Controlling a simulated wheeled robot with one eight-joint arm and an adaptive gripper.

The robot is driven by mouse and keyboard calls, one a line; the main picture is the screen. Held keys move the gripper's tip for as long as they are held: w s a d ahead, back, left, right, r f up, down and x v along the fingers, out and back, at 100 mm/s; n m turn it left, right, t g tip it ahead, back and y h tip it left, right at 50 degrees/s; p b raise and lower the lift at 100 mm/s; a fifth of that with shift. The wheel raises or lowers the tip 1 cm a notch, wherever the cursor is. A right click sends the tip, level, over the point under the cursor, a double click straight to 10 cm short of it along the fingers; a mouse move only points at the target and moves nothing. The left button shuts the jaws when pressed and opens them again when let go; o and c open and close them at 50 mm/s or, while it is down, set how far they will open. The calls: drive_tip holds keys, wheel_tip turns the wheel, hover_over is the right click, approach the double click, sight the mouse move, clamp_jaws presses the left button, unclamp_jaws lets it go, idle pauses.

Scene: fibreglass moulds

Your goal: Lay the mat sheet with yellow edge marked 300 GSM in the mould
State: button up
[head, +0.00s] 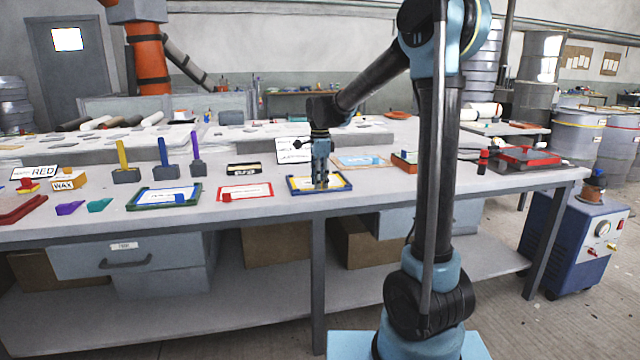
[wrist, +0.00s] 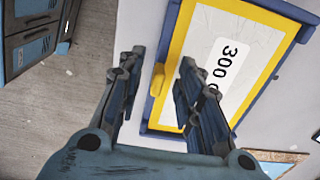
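The mat sheet with yellow edge (head: 334,181) lies flat in a blue-rimmed tray (head: 293,190) near the bench's front edge. In the wrist view the sheet (wrist: 206,50) has a white face with a label reading "300 G", the rest hidden by a finger. A yellow tab (wrist: 157,80) stands on its near edge. My gripper (head: 321,184) is over the tray, pointing down. In the wrist view my gripper (wrist: 162,62) is open, with the tab between its spread fingers and a gap on both sides. I cannot tell for certain which object is the mould.
A red-edged sheet (head: 246,192) and a green-edged tray (head: 165,196) lie to the left. Mallets (head: 126,174) stand behind them. A wood-framed panel (head: 361,160) lies close on the right. A red tray-like object (head: 526,158) is at the bench's right end.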

wheel_tip(320, 180, up, 11)
drive_tip(key=shift+r, duration=0.15)
idle(0.4)
drive_tip(key=s+d+f+n+t, duration=0.1)
drive_tip(key=s+d+f+n, duration=0.25)
drive_tip(key=s+d, duration=0.5)
drive_tip(key=s+d+f+n, duration=0.3)
drive_tip(key=s+d+n, duration=0.1)
drive_tip(key=s+d, duration=0.45)
drive_tip(key=s+d+f+n, duration=0.3)
drive_tip(key=s+f, duration=0.5)
drive_tip(key=s+d+f+n+t, duration=0.1)
drive_tip(key=s+d+f+n, duration=0.2)
drive_tip(key=s+f, duration=0.5)
drive_tip(key=shift+d+n, duration=0.35)
drive_tip(key=shift+n, duration=0.4)
